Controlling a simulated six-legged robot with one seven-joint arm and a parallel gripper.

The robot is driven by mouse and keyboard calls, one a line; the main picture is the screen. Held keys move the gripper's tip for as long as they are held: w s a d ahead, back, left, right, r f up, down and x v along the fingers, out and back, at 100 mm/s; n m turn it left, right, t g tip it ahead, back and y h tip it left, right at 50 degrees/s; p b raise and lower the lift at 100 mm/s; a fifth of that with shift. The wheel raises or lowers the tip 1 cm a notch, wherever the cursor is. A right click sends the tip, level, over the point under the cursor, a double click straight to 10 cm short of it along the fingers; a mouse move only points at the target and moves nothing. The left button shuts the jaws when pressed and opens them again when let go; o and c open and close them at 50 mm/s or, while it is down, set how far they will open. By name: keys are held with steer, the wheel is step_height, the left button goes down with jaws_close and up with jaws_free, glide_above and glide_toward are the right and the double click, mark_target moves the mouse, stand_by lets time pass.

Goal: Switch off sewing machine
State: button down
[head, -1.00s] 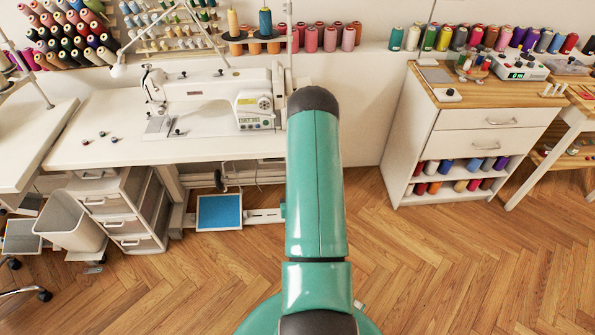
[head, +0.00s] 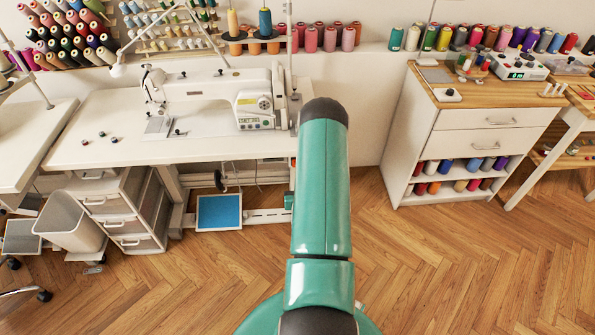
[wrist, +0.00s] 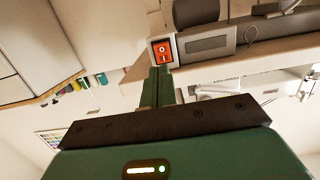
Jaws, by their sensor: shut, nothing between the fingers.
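The white sewing machine (head: 215,92) stands on a white table (head: 110,140) at the back left in the head view. In the wrist view a red-orange rocker switch (wrist: 162,51) sits in a pale housing beside a dark grey cylindrical part at the table's underside. My gripper (wrist: 161,72) is shut and empty, its green fingers pointing at the switch. The fingertips appear right at the switch's lower edge; I cannot tell whether they touch it.
A blue-topped pedal (head: 219,212) is below the table. A drawer unit (head: 128,215) and a waste bin (head: 70,220) stand at the left. A white cabinet (head: 480,141) with thread spools stands at the right. The wooden floor between is clear.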

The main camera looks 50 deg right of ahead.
steer(key=x, duration=0.7)
steer(key=shift+w, duration=0.2)
steer(key=shift+d, duration=0.2)
steer(key=shift+w+d+t+h, duration=0.2)
steer(key=shift+d+t+h, duration=0.1)
steer(key=shift+h, duration=0.1)
steer(key=shift+a+f, duration=0.15)
